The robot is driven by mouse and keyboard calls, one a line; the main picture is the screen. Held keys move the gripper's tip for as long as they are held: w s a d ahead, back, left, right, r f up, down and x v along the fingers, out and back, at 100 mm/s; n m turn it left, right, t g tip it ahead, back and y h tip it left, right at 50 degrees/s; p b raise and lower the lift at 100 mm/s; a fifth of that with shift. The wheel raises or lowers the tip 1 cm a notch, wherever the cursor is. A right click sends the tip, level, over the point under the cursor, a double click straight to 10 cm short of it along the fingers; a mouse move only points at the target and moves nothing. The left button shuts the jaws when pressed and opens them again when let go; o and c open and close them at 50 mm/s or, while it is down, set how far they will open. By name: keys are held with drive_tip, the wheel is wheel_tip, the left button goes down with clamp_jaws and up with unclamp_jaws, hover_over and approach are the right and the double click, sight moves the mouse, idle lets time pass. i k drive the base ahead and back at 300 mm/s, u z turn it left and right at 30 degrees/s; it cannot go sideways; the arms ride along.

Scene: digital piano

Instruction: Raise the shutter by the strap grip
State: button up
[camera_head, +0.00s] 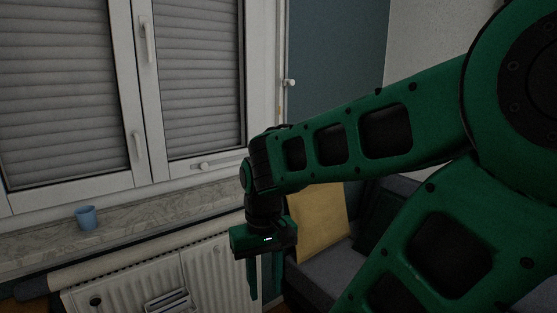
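The grey slatted shutter (201,75) is down behind the white-framed window and covers the visible glass. A small white piece (288,82) sticks out at the right edge of the window surround and looks like the strap grip. The strap itself is too thin and dark to make out clearly. My gripper (265,284) hangs downward in front of the radiator's right end, well below the white piece and a little to its left. Its two green fingers are apart with nothing seen between them. My arm hides part of the wall below the white piece.
A blue cup (86,217) stands on the stone sill (150,215). The white radiator (215,272) is below it. A yellow cushion (318,222) and a dark sofa (318,277) are behind my arm. White window handles (147,40) project from the frame.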

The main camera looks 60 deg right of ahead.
sight(287, 82)
drive_tip(key=z, duration=1.5)
